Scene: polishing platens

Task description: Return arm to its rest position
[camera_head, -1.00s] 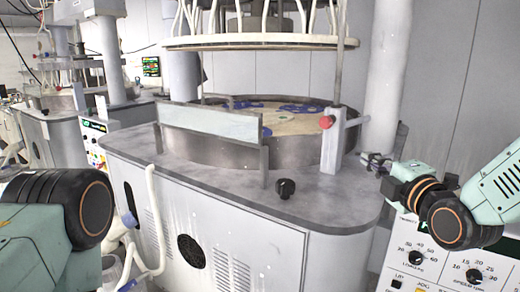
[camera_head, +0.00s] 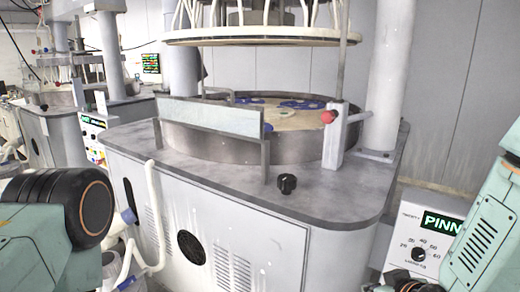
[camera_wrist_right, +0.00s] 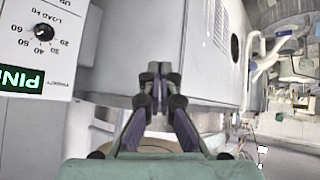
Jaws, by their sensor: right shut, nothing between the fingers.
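My right gripper (camera_wrist_right: 158,76) shows in the right wrist view with its fingertips together and nothing between them. It points toward the grey machine cabinet (camera_wrist_right: 195,45) and is apart from any object I can make out. In the head view only a small dark part of the right gripper (camera_head: 378,287) shows at the bottom edge, in front of the cabinet. My right arm bends down at the right edge. My left arm shows at the lower left, but its gripper is out of view.
The polishing machine's grey top (camera_head: 325,195) has a black knob (camera_head: 287,184) and a red button (camera_head: 328,117). A round platen basin (camera_head: 300,148) stands on it. A control panel (camera_head: 425,225) stands at the right, close to my right arm. A white pipe (camera_head: 153,210) runs down the cabinet's left side.

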